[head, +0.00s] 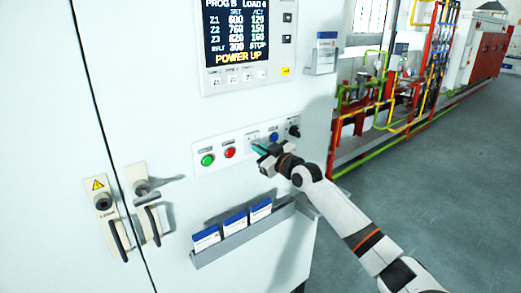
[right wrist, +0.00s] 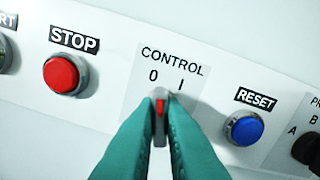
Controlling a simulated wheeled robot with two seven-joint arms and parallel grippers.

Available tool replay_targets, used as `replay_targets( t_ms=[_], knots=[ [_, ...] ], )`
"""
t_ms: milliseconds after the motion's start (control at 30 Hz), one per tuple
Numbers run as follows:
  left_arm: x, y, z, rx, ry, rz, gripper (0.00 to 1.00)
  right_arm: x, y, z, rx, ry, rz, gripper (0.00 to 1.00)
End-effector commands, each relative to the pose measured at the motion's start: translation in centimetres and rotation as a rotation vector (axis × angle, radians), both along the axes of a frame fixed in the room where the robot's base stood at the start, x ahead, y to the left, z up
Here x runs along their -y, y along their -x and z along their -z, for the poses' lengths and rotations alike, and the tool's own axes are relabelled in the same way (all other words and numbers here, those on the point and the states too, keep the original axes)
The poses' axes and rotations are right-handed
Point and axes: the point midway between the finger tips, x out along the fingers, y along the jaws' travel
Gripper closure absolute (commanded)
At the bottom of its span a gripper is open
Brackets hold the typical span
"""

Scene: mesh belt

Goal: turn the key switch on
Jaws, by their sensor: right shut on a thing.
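The key switch (right wrist: 160,106) shows in the right wrist view as a narrow grip with a red mark, under the label CONTROL with positions 0 and I. Its red mark points up the picture, nearer the 0 than the I. My right gripper (right wrist: 160,112) has its two teal fingers closed on either side of the switch, which hide much of it. In the head view my right gripper (head: 258,147) is at the button strip, between the red and the blue button. My left gripper is not in view.
The red STOP button (right wrist: 62,74) is left of the switch, and the blue RESET button (right wrist: 244,128) is close on its right. A black selector (head: 294,131) and green button (head: 208,160) share the strip. A card holder (head: 243,238) juts out below. The display (head: 238,45) reads POWER UP.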

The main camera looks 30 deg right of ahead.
Motion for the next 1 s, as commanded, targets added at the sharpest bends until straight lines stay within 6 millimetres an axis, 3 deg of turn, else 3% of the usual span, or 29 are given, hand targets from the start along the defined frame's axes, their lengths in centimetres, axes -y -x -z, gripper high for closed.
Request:
replay_targets(
  t_ms=[600,1000],
  knots=[
    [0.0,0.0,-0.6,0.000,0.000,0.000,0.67,0.1,0.0,-0.1,-0.045,-0.565,0.000,1.00],
    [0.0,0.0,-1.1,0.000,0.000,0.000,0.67,0.1,0.0,0.0,-0.063,-0.793,0.000,1.00]
  ],
)
